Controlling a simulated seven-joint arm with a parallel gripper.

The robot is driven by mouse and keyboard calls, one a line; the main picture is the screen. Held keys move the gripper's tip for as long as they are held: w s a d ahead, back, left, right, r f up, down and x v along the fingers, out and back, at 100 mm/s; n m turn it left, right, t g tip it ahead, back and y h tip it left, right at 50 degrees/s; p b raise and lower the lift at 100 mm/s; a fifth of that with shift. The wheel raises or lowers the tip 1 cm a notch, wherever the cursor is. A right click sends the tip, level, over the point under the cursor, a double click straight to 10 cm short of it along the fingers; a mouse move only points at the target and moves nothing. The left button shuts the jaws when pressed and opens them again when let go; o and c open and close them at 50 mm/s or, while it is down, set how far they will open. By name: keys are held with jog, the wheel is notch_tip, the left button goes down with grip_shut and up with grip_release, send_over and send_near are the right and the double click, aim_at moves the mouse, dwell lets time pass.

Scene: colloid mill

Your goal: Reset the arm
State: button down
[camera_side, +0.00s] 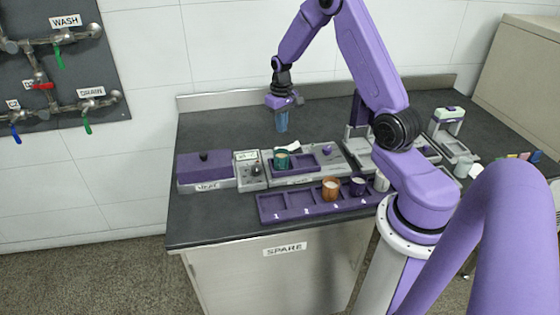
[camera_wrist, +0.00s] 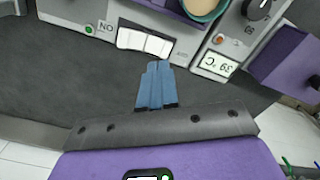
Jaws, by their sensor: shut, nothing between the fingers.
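My gripper (camera_side: 281,122) hangs above the back part of the dark bench in the side view, behind the row of devices. Its blue fingers point down and are together, with nothing between them. In the wrist view the blue fingertips (camera_wrist: 156,75) are side by side, above the bare grey bench top. My purple arm arches over the bench from its base at the right. The fingers appear clear of everything around them.
A teal cup (camera_side: 282,160) sits in a purple-topped device. A lidded purple box (camera_side: 205,168) stands left. A purple tray (camera_side: 278,208) in front holds brown (camera_side: 331,189) and dark purple (camera_side: 358,187) cups. The bench's back left (camera_side: 218,125) is clear; valve pipes hang on the wall.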

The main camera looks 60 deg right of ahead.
jog(key=s+a+r+n, duration=0.2)
jog(key=s+a+r, duration=0.1)
jog(key=a, duration=0.4)
jog(key=s+a+r+n, duration=0.2)
jog(key=a+r+n, duration=0.1)
jog(key=a, duration=0.4)
jog(key=s+a+r+n, duration=0.2)
jog(key=s+a+r, duration=0.1)
jog(key=a, duration=0.4)
jog(key=s+a+r+n, duration=0.2)
jog(key=s+n, duration=0.2)
jog(key=s, duration=0.7)
jog(key=s+a+r+n, duration=0.2)
jog(key=s+a+n, duration=0.1)
jog(key=s, duration=0.8)
jog(key=shift+a+n, duration=0.25)
jog(key=shift+n, duration=0.35)
jog(key=shift+r, duration=0.1)
